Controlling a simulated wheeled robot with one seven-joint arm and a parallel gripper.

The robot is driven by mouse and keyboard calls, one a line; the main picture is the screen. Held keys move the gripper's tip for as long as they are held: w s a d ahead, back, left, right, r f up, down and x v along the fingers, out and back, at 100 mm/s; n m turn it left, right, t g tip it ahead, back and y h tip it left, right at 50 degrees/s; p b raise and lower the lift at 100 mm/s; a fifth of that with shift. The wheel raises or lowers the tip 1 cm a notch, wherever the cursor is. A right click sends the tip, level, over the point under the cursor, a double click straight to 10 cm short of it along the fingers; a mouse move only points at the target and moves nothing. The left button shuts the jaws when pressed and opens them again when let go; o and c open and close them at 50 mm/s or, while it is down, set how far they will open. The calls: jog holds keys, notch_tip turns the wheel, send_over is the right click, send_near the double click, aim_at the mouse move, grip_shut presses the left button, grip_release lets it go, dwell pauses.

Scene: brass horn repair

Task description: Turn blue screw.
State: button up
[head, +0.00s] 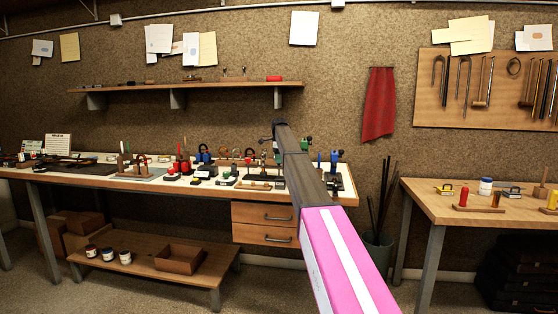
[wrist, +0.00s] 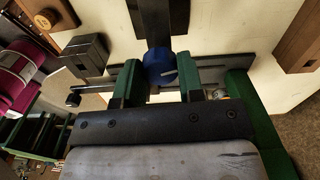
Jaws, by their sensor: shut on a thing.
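The long workbench (head: 90,180) carries many small clamps and tools close around my arm. In the wrist view a dark grey block (wrist: 86,55) and a magenta roll (wrist: 22,72) lie at left. A second table (head: 450,211) stands at right, with floor between.

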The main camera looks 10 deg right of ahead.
jog(key=m, duration=0.5)
jog(key=shift+m, duration=0.4)
jog(key=m, duration=0.4)
jog(key=shift+m, duration=0.4)
jog(key=o, duration=0.9)
notch_tip(320, 180, up, 11)
jog(key=shift+f, duration=0.1)
